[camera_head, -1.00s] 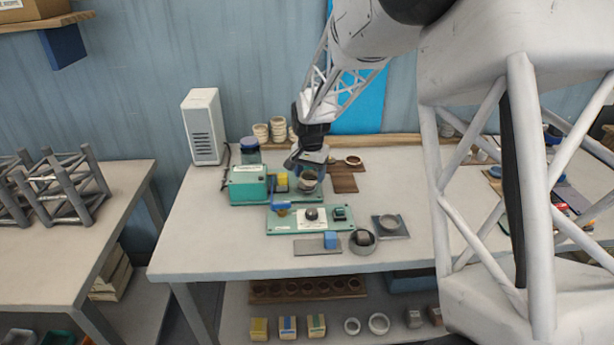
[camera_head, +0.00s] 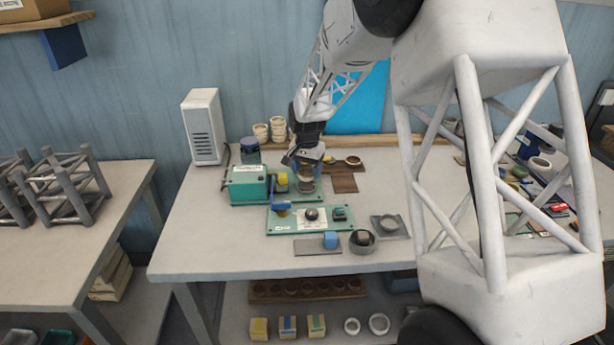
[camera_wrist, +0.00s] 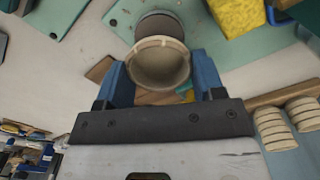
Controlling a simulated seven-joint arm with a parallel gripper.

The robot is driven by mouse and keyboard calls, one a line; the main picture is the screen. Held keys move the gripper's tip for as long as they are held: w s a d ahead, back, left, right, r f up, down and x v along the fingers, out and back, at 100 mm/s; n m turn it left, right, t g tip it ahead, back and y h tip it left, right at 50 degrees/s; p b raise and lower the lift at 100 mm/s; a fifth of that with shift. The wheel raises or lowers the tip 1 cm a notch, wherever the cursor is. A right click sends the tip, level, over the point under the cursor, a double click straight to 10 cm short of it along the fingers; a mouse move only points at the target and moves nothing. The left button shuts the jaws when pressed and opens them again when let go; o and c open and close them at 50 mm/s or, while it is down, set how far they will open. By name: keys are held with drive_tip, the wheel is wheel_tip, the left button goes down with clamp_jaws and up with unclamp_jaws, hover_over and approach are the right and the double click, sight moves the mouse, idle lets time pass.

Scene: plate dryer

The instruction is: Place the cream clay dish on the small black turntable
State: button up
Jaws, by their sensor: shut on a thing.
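The cream clay dish (camera_wrist: 160,68) is a round, open-topped bowl between the two blue fingers of my gripper (camera_wrist: 161,78) in the wrist view. My gripper is shut on it, with a finger on either side. The small black turntable (camera_wrist: 158,25) is a dark disc on a green base, just beyond the dish; the dish's rim overlaps its edge in this view. In the head view my gripper (camera_head: 303,160) is over the back of the table, with the dish (camera_head: 306,170) under it and the turntable (camera_head: 305,187) just below. The gap between them is hard to judge.
A green machine box (camera_head: 248,185) stands left of the turntable, with a yellow block (camera_head: 281,182) between. A green control panel (camera_head: 311,218) lies in front. Stacked cream dishes (camera_head: 262,132) and a brown board (camera_head: 343,182) are nearby. The table's front left is clear.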

sight(307, 175)
drive_tip(key=shift+f, duration=1.2)
drive_tip(key=shift+f, duration=0.15)
drive_tip(key=o, duration=0.9)
wheel_tip(307, 175, up, 12)
drive_tip(key=shift+r, duration=0.15)
